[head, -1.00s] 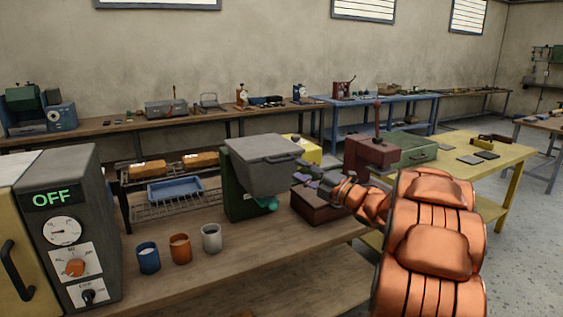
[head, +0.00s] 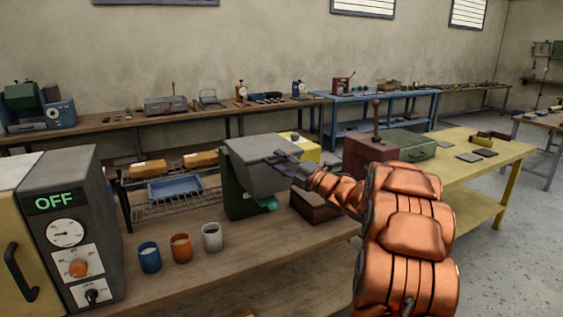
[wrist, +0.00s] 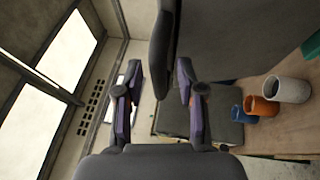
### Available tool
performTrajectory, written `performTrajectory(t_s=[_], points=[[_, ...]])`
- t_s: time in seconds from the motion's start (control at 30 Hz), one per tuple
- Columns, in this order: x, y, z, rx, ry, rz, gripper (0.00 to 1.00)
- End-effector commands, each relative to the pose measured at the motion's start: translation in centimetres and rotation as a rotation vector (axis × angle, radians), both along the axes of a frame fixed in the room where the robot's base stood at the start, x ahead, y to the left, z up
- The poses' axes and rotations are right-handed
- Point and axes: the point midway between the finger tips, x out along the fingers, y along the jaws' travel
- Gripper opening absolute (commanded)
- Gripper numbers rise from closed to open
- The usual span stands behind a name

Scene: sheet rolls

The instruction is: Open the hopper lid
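The hopper (head: 256,176) is a grey tapered bin on a green stand (head: 234,197) on the near wooden bench. Its grey lid (head: 255,145) lies flat on top and looks closed. In the wrist view, the lid's dark edge (wrist: 163,45) and the hopper's grey side (wrist: 225,45) fill the top middle and right. My gripper (head: 286,158) is at the lid's right front edge. In the wrist view its two fingers (wrist: 158,110) are spread apart, with nothing clearly held between them. The lid handle is hidden behind my gripper or too small to make out.
Blue (head: 149,257), orange (head: 181,247) and white (head: 212,237) cups stand in front of the hopper. A grey machine reading OFF (head: 70,230) is at left. A dark red press (head: 369,155) stands right of my gripper, on the yellow table (head: 455,175).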

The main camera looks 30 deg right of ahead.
Motion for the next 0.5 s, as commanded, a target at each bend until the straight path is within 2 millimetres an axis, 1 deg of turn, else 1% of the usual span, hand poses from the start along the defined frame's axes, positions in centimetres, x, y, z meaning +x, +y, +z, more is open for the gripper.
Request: performTrajectory(t_s=[0.07, 0.4, 0.43, 0.5], points=[[-0.01, 0.0, 0.0, 0.0, 0.0, 0.0, 0.38], [-0.02, -0.01, 0.0, 0.0, 0.0, 0.0, 0.02], [-0.02, -0.01, 0.0, 0.0, 0.0, 0.0, 0.0], [-0.02, 0.0, -0.01, 0.0, 0.001, 0.0, 0.0]])
